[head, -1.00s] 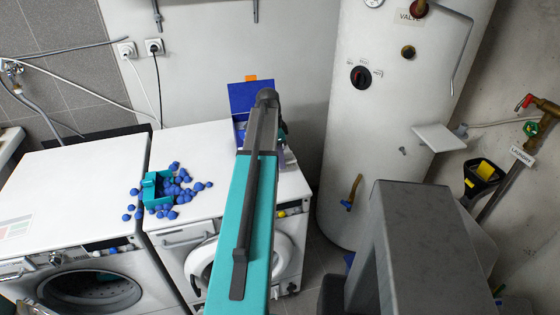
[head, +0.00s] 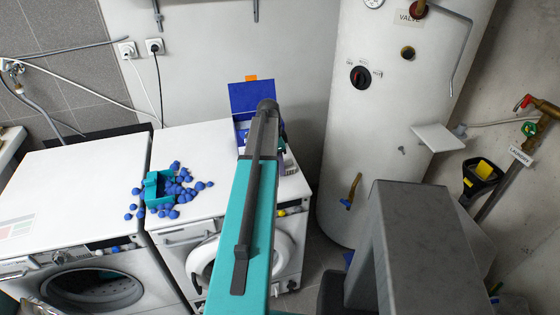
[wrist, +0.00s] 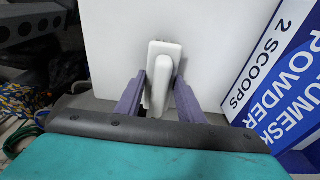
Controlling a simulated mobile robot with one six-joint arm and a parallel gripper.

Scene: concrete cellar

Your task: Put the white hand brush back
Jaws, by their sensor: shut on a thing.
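The white hand brush (wrist: 164,68) is between the two purple fingers of my gripper (wrist: 159,92) in the wrist view. My gripper is shut on it. The brush shows as a pale block with a rounded raised part, in front of a plain white surface. I cannot tell whether it touches that surface. In the head view my own arm hides most of the gripper and the brush, above the back right of the right-hand washing machine (head: 205,140).
A teal tub (head: 152,188) and several spilled blue balls (head: 180,186) lie left of my arm. A white boiler (head: 385,120) stands right.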

